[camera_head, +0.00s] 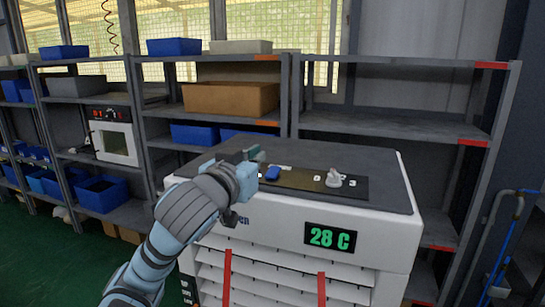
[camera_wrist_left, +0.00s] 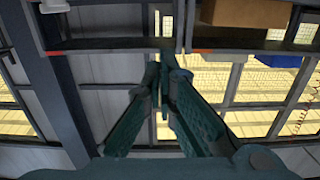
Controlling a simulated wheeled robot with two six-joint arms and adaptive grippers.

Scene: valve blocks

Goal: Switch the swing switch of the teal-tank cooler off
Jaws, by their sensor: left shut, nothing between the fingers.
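The cooler (camera_head: 345,215) is a white box with a dark grey top, louvres on its front and a green "28 C" display (camera_head: 330,238). A dark control panel (camera_head: 305,180) on its top carries a blue switch (camera_head: 272,173) and a pale knob (camera_head: 334,179). I cannot make out a teal tank. My left gripper (camera_head: 254,154) is over the left end of the panel, close to the blue switch, and partly hides that end. In the left wrist view its fingers (camera_wrist_left: 163,58) are together and empty. My right gripper is not in view.
Grey shelves behind hold blue bins (camera_head: 174,46), a brown box (camera_head: 231,98) and a small white oven-like device (camera_head: 114,136). Red straps (camera_head: 227,275) hang on the cooler's front. A blue tubular frame (camera_head: 505,240) stands at the right. Green floor shows at left.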

